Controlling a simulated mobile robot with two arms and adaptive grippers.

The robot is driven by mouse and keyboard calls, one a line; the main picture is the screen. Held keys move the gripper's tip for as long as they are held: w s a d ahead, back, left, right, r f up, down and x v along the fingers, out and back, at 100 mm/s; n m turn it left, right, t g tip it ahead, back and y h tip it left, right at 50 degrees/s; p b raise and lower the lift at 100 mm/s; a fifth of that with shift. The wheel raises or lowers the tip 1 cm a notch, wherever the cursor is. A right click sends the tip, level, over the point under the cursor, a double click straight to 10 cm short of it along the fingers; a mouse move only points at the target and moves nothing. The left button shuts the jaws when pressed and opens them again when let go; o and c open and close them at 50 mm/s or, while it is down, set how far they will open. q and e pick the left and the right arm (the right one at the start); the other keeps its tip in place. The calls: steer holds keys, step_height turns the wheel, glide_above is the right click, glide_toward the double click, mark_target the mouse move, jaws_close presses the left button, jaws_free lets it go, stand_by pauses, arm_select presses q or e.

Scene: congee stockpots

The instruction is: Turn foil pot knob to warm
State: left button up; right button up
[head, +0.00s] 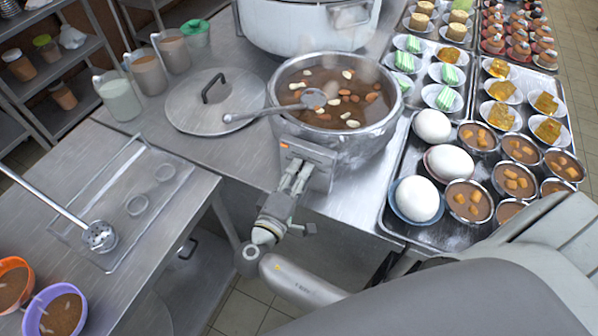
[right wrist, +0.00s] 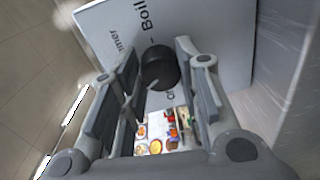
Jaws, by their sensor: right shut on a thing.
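A metal pot (head: 345,147) of brown soup with pale and brown bits stands at the centre of the head view. A grey control panel (head: 322,168) with a small orange light is on its front. My right gripper (head: 296,178) reaches up to this panel. In the right wrist view, a round black knob (right wrist: 160,67) sits on the panel (right wrist: 215,35) between my right fingers, which are shut on it. The panel reads "Boil" and part of another word ending in "mmer". The knob's setting cannot be read. My left gripper is not in view.
A ladle (head: 270,110) lies across the pot rim. A lid (head: 214,100) lies to the left, with several jugs (head: 148,72) behind it. A white pot (head: 300,22) stands behind. Trays of bowls and white eggs (head: 432,126) fill the right. A gap separates the left table (head: 150,240).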

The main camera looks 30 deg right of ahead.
stand_by(0.5)
steer(key=o, duration=1)
steer(key=shift+o, duration=0.2)
steer(key=v, duration=0.7)
steer(key=shift+s+a, duration=0.15)
steer(key=shift+a, duration=0.05)
steer(key=shift+f, duration=0.1)
